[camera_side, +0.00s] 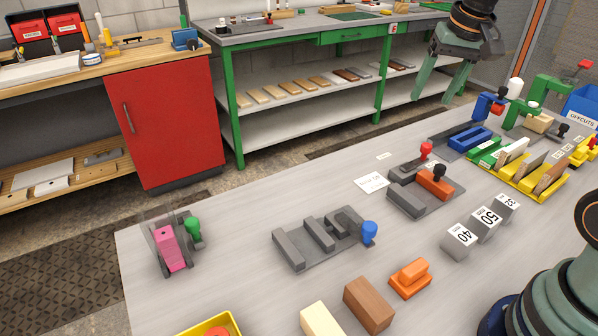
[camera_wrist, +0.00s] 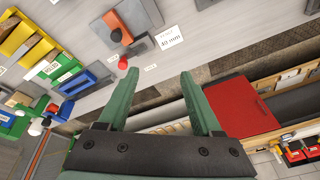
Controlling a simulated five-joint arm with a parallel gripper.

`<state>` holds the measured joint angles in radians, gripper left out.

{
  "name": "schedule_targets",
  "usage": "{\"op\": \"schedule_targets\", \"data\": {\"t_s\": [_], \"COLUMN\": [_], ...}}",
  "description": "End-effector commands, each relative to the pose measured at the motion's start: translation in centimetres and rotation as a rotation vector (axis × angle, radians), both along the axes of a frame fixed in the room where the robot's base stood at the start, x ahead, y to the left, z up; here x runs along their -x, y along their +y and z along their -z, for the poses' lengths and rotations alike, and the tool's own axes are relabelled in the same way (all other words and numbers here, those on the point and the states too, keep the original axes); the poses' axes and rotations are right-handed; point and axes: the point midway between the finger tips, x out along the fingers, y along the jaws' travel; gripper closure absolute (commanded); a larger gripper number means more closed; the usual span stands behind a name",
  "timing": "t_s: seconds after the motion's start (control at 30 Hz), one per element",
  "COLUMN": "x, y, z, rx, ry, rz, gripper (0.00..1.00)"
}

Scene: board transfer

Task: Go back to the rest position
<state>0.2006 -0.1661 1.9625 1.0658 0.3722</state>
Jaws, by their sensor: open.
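My gripper (camera_side: 438,90) is raised at the top right of the side view, above and behind the far edge of the table. Its two green fingers are spread, with nothing between them. In the wrist view the fingers (camera_wrist: 155,76) also stand apart and empty, with the tabletop and the floor beyond them. The grey table (camera_side: 230,245) bears the work pieces, and my gripper touches none of them.
A grey fixture with a blue knob (camera_side: 369,231) is mid-table. Another holds an orange block (camera_side: 435,183). A pink piece (camera_side: 172,247) is at left. The left tabletop has free room.

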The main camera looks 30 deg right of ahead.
Motion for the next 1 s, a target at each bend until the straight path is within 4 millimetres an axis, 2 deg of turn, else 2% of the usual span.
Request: {"op": "schedule_targets", "data": {"t_s": [0.03, 0.2, 0.43, 0.6, 1.0], "x": [1.1, 4.5, 7.8, 8.7, 8.7], "y": [1.2, 4.3, 6.9, 7.5, 7.6], "z": [-0.3, 0.1, 1.5, 2.1, 2.2], "rx": [0.016, 0.074, 0.139, 0.16, 0.162], "ry": [-0.026, -0.098, -0.174, -0.196, -0.197], "rz": [-0.062, -0.27, -0.48, -0.541, -0.545], "gripper": [0.34, 0.34, 0.34, 0.34, 0.34]}}
